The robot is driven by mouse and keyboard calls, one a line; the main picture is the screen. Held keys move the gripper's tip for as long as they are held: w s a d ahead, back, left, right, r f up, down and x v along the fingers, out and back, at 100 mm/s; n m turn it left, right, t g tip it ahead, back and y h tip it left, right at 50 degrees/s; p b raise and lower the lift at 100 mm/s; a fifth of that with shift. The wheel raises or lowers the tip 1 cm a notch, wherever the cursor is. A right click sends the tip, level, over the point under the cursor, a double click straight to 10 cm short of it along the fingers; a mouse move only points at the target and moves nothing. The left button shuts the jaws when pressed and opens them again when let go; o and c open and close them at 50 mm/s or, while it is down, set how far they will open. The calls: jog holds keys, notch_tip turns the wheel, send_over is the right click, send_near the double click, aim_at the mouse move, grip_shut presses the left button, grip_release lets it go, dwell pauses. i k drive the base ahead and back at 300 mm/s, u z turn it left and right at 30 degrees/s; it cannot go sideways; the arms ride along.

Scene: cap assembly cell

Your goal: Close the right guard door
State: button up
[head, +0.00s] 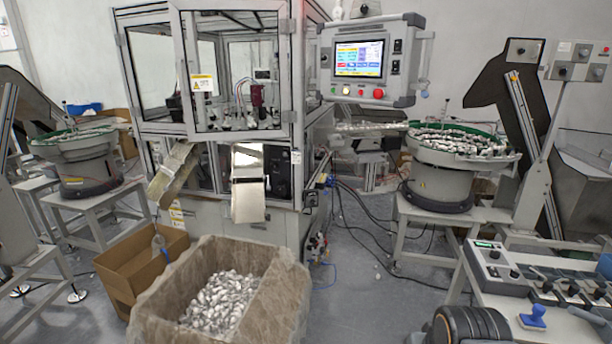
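The machine's clear-paned guard enclosure stands left of centre in the head view. Its right guard door (236,128) is a grey metal frame with a clear pane and a small warning label at its left side. Its left edge seems to stand forward of the left guard door (152,129), so it looks partly open, but I cannot tell how wide the gap is. Machine parts show through the pane. The left door looks roughly flush with the enclosure. My gripper is not in view.
A bin (285,295) of silvery parts and a cardboard box (125,275) stand on the floor before the machine. A control panel (400,65) juts out right of the doors. A bowl feeder (440,180) and a control bench (500,283) stand right; cables cross the floor.

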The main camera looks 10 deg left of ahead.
aim_at(200, 83)
jog(key=i, duration=3.45)
jog(key=u, duration=3.05)
jog(key=i, duration=0.55)
jog(key=u, duration=0.1)
